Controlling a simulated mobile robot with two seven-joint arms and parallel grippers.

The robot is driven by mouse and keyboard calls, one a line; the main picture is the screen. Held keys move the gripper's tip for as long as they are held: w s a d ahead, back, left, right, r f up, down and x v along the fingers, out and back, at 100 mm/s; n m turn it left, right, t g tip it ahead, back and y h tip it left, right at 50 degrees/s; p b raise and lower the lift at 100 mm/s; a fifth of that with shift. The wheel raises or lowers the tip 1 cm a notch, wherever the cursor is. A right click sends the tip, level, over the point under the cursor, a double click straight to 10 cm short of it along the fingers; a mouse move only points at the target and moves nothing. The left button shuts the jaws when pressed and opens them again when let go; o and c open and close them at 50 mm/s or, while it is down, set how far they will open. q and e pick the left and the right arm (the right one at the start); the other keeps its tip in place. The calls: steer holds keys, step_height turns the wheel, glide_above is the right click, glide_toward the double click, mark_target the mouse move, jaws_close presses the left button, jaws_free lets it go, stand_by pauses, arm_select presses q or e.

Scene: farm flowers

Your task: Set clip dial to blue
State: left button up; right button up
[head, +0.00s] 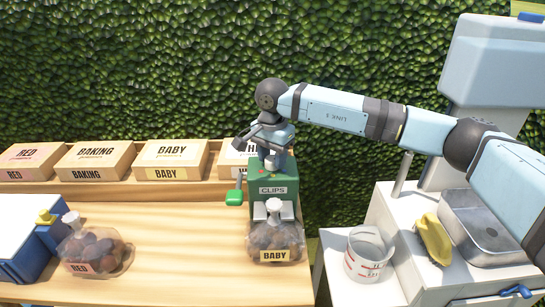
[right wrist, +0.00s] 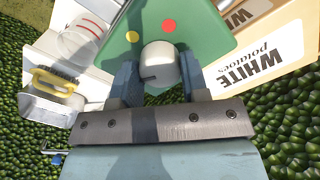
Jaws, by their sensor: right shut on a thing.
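The green clip machine (head: 272,190), labelled CLIPS, stands on the wooden table. My right gripper (head: 270,153) reaches down over its top. In the right wrist view the pale round dial (right wrist: 160,62) sits between my two fingers, which are shut on its sides. A dark mark (right wrist: 147,78) shows on the dial's near side. A yellow dot (right wrist: 131,37) and a red dot (right wrist: 168,25) show on the green top beyond the dial. No blue dot shows. My left gripper is out of view.
A bag of potatoes labelled BABY (head: 275,240) is at the machine's front, and a green lever (head: 234,196) is at its left side. A RED bag (head: 92,252) lies left. Labelled boxes (head: 97,160) line the back. A measuring cup (head: 367,255) stands right.

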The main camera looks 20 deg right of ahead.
mark_target(273, 158)
steer(key=o, duration=0.9)
step_height(273, 158, up, 14)
steer(key=shift+f, duration=0.1)
stand_by(0.4)
